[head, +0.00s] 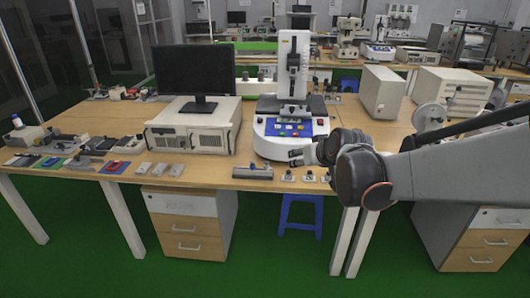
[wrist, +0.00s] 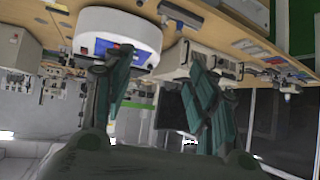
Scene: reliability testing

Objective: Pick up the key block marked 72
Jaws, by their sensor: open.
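Several small blocks lie along the front edge of the wooden table. Three light grey blocks (head: 160,169) sit left of centre, and small dark-topped pieces (head: 309,177) sit in a row below my gripper. No marking 72 is readable, so I cannot tell which is the key block. My gripper (head: 298,157) is above the table edge, in front of the white and blue testing machine, apart from the blocks. In the wrist view, which is upside down, the two green-black fingers (wrist: 160,85) are spread with nothing between them.
The testing machine (head: 290,125) stands close behind my gripper. A grey bar-shaped tool (head: 253,172) lies left of the dark-topped pieces. A white computer case (head: 194,127) with a monitor (head: 195,70) stands further left. A blue stool (head: 301,212) is under the table.

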